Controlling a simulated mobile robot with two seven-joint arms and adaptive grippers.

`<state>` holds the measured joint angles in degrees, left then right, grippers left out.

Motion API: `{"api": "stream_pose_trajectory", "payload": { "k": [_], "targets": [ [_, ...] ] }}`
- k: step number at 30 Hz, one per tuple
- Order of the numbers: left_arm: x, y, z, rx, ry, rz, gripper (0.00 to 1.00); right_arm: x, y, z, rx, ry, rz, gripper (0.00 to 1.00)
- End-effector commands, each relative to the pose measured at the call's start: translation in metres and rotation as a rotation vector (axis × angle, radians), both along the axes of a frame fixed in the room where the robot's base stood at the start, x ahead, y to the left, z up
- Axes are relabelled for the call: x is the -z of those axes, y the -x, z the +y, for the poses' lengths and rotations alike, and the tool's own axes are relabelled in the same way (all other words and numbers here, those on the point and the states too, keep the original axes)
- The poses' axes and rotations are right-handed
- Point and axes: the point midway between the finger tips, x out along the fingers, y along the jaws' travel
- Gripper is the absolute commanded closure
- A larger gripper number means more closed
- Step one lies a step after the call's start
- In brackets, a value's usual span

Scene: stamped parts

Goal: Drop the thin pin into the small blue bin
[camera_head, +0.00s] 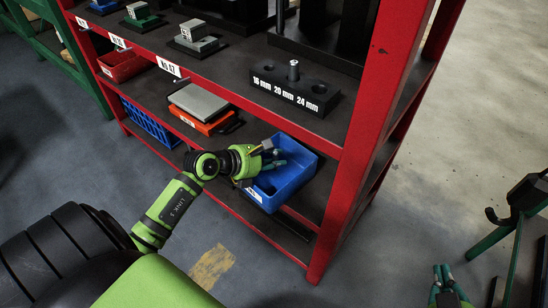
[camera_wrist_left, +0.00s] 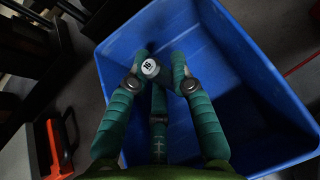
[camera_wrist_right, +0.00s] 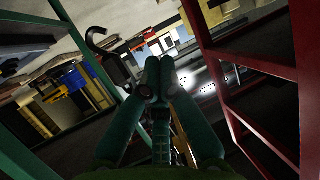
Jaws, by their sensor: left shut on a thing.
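The small blue bin (camera_head: 296,186) sits on the lower shelf at the right end of the rack, its front reaching the shelf edge. It fills much of the left wrist view (camera_wrist_left: 235,50). My left gripper (camera_head: 275,160) is over the bin's opening. In the left wrist view the fingers (camera_wrist_left: 158,72) are closed around the thin pin (camera_wrist_left: 151,67), whose pale round top bears a mark like "16". The pin's lower part is hidden. My right gripper (camera_head: 444,274) is away from the rack at lower right; its fingertips meet in the right wrist view (camera_wrist_right: 160,72), with nothing seen between them.
A black block (camera_head: 295,88) marked 16, 20 and 24 mm stands on the shelf above, one pin (camera_head: 294,70) upright in its middle hole. A red rack post (camera_head: 350,150) rises right of the bin. An orange-based plate (camera_head: 199,103) and blue crate (camera_head: 148,123) lie left.

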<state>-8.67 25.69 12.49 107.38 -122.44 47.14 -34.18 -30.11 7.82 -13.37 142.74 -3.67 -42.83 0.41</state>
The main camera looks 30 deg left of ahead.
Motion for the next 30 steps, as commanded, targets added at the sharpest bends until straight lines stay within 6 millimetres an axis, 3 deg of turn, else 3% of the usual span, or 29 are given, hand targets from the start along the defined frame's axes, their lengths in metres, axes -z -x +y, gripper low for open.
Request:
{"api": "stream_pose_trajectory", "payload": {
  "k": [12, 13, 15, 27, 30],
  "targets": [
    [0.003, 0.0, 0.0, 0.0, 0.0, -0.001, 1.0, -0.011, -0.003, 0.004, -0.011, -0.012, -0.053, 1.0],
    [0.003, 0.0, 0.0, 0.0, 0.0, 0.001, 0.73, -0.011, -0.003, 0.004, -0.011, -0.011, -0.053, 1.0],
    [0.003, 0.0, 0.0, 0.0, 0.0, 0.001, 0.54, -0.011, -0.003, 0.004, -0.011, -0.011, -0.053, 1.0],
    [0.001, 0.0, 0.0, 0.0, 0.0, 0.0, 0.54, -0.01, -0.003, 0.003, -0.009, -0.008, -0.044, 1.0],
    [-0.004, 0.0, 0.0, 0.0, 0.0, -0.001, 0.54, 0.003, 0.001, -0.005, 0.005, 0.015, 0.026, 1.0]
  ]
}}
